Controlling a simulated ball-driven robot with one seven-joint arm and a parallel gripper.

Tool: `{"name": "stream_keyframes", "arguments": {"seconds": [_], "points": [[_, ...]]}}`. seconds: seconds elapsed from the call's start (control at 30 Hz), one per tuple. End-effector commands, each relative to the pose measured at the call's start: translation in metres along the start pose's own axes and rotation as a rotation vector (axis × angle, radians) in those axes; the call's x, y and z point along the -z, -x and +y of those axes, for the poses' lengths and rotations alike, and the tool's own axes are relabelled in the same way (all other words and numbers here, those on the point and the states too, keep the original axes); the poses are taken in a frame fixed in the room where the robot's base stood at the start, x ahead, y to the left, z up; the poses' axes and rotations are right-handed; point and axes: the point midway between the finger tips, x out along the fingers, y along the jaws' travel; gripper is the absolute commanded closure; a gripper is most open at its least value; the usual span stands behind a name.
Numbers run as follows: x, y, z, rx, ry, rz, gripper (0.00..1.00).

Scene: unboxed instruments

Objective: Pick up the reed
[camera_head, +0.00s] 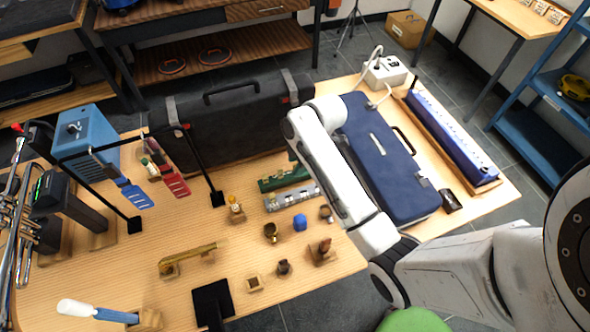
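No piece is clear enough for me to name as the reed. Several small pieces stand on the wooden table (330,262). These include a small block with an orange-tan piece on top (235,208), a wooden block with a dark reddish piece (321,250), a dark round piece (284,267) and a small square wooden block (254,284). My white arm reaches in from the right and bends above the table. I cannot make out my gripper's fingers.
A brass cup-shaped piece (271,233) and a blue piece (300,222) stand close together. A black stand (212,300) is at the front edge. A brass tube (193,257) lies left.

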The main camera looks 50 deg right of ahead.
Motion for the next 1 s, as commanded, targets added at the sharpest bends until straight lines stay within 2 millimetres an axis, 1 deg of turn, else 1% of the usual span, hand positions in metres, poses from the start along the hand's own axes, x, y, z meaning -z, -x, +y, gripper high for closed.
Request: {"name": "stream_keyframes", "arguments": {"seconds": [0.1, 0.2, 0.43, 0.83, 1.0], "points": [[-0.001, -0.014, 0.0, 0.001, -0.002, -0.001, 0.61], [-0.001, -0.019, 0.0, 0.0, -0.001, -0.001, 0.61], [-0.001, -0.02, 0.0, -0.001, -0.001, -0.001, 0.62], [-0.001, -0.02, 0.0, -0.001, -0.001, -0.001, 1.0], [-0.001, -0.02, 0.0, -0.002, 0.0, -0.001, 1.0]]}}
